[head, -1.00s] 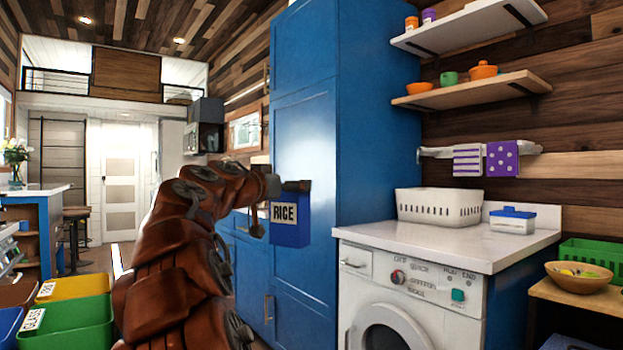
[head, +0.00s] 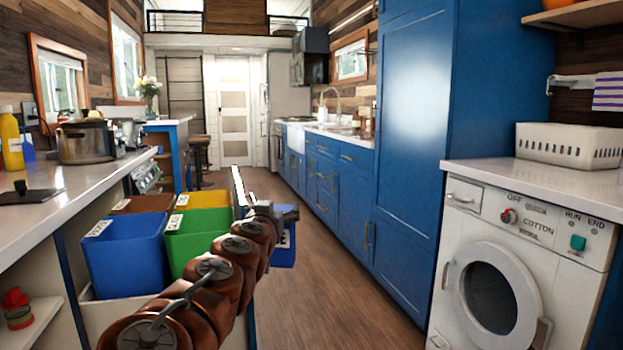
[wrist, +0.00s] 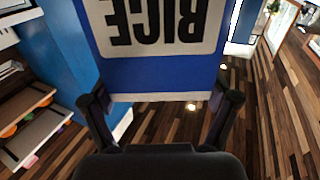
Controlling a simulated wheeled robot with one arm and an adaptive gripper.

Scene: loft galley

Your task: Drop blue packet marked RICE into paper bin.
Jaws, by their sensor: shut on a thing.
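The blue packet (head: 285,246) shows only in part in the head view, behind my arm's end. In the wrist view the packet (wrist: 155,70) fills the top middle, its white RICE label upside down. My gripper (wrist: 160,105) is shut on the packet, one finger at each side. In the head view my gripper (head: 284,214) holds it in the air, right of the bins. The blue bin (head: 127,262) has a white label too small to read surely, so I cannot confirm which bin is for paper.
A green bin (head: 193,247), a yellow bin (head: 205,194) and a brown bin (head: 143,204) stand by the blue one. The left counter (head: 85,185) holds a pot (head: 87,141). The washing machine (head: 500,270) and blue cabinets stand right. The floor between is clear.

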